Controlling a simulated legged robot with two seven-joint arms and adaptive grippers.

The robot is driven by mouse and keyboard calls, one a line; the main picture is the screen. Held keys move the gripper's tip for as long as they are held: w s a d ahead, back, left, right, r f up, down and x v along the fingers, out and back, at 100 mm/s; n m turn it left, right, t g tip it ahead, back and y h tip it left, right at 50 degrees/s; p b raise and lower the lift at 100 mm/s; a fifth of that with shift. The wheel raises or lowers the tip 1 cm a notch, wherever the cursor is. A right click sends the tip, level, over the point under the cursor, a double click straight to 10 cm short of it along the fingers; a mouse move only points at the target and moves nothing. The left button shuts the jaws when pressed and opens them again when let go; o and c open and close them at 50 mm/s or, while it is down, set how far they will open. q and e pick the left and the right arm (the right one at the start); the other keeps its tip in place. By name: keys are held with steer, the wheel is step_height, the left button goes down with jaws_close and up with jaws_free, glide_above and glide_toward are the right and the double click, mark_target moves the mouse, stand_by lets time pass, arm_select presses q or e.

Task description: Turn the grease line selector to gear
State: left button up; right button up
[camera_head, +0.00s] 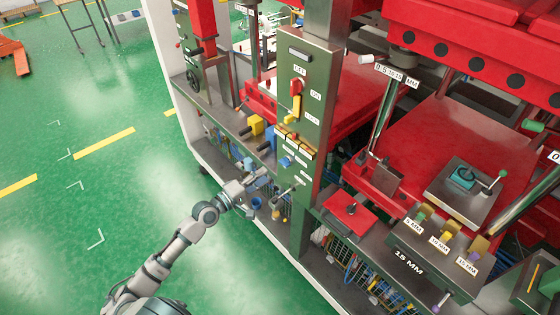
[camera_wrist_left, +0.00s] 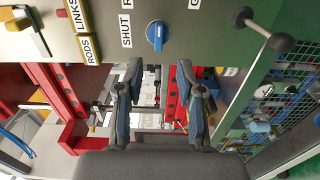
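A blue knob (camera_head: 285,162) sits on the grey-green column panel (camera_head: 306,75); I take it for the grease line selector. In the left wrist view the knob (camera_wrist_left: 157,36) carries a pale line, and I cannot tell which label it points to. Labels beside it read SHUT, one starting with R and one starting with G, both cut off by the picture edge. My left gripper (camera_head: 260,187) is just left of and below the knob, apart from it. In the left wrist view my left gripper (camera_wrist_left: 160,75) is open and empty, its fingers pointing toward the panel. My right gripper is out of view.
A ball-ended lever (camera_wrist_left: 265,30) sticks out beside the knob. Yellow RODS and LINKS plates (camera_wrist_left: 84,30) are on its other side. Higher up are a red handle (camera_head: 298,84) and a yellow one (camera_head: 294,108). Green floor (camera_head: 100,200) is open at left.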

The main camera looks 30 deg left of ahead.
mark_target(285, 163)
arm_select(q)
steer(key=p+x, duration=0.1)
steer(key=x, duration=0.8)
steer(key=shift+d, duration=0.2)
steer(key=shift+s, duration=0.2)
steer(key=shift+a, duration=0.15)
steer(key=shift+c, duration=0.5)
jaws_close()
